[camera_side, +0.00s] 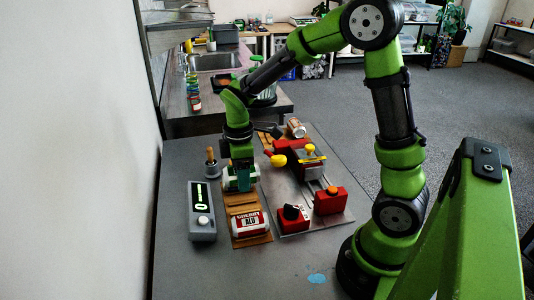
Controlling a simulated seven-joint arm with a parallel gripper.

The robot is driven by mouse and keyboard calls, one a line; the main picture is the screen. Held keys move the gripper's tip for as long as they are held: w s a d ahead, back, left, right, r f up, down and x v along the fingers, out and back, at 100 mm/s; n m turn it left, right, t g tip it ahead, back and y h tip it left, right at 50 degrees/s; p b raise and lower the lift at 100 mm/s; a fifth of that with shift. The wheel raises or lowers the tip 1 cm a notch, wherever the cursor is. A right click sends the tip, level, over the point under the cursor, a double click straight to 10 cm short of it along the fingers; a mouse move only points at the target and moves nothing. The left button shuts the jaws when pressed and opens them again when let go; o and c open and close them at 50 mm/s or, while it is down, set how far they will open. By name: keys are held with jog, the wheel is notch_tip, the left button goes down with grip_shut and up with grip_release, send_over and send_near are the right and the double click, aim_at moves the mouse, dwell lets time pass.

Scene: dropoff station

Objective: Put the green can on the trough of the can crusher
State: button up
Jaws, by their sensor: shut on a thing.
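My gripper (240,186) points down over the brown slatted mat (243,200) at the left of the can crusher. It is shut on the green can (229,183), which lies on its side and is mostly hidden by the fingers. I cannot tell whether the can touches the mat. The can crusher (332,200) is a red machine with yellow knobs on a grey base plate, to the right of my gripper. Its trough is hard to make out in this view.
A red and white can (250,223) lies on the mat's near end. Another can (296,128) lies beyond the crusher. A grey box with a lit display (202,212) and a small grey stand with a knob (211,162) are at the left.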

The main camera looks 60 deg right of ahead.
notch_tip(320, 180, up, 9)
jog(key=shift+r, duration=0.15)
jog(key=s+d+m, duration=1.6)
jog(key=m, duration=0.2)
jog(key=shift+w+a+f, duration=0.1)
jog(key=shift+f, duration=4.25)
jog(key=shift+w+f, duration=0.1)
jog(key=shift+f, duration=4.2)
jog(key=o, duration=0.9)
jog(key=shift+c, duration=0.2)
jog(key=shift+r, duration=0.1)
